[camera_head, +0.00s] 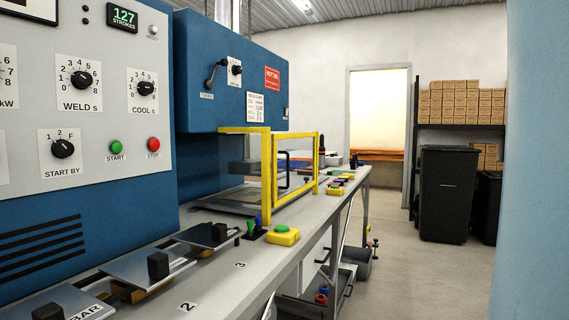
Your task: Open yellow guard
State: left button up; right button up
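The yellow guard (267,182) is a frame of yellow bars standing on the grey bench, in front of the blue welder's press area. Its side facing the aisle has a yellow-framed panel with a black upright handle (283,170). A yellow top bar runs left from the near post towards the blue machine. The panel appears to stand in line with the bench's front edge; I cannot tell for sure whether it is fully shut. Neither of my grippers shows in this view, and nothing touches the guard.
The grey bench (222,262) carries dark-knobbed plates at the near left and a yellow box with a green button (283,235) just before the guard. A control panel (80,110) stands at left. A black bin (447,195) and shelved boxes are at right. The aisle floor is clear.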

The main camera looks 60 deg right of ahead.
aim_at(276, 202)
jog(key=z, duration=1.95)
jog(key=i+l+u, duration=0.1)
jog(key=u, duration=0.3)
jog(key=i+l+u, duration=0.1)
jog(key=u, duration=0.25)
jog(key=l+u, duration=0.2)
jog(key=u, duration=0.2)
jog(key=i+l+u, duration=0.1)
jog(key=u, duration=0.3)
jog(key=l, duration=0.1)
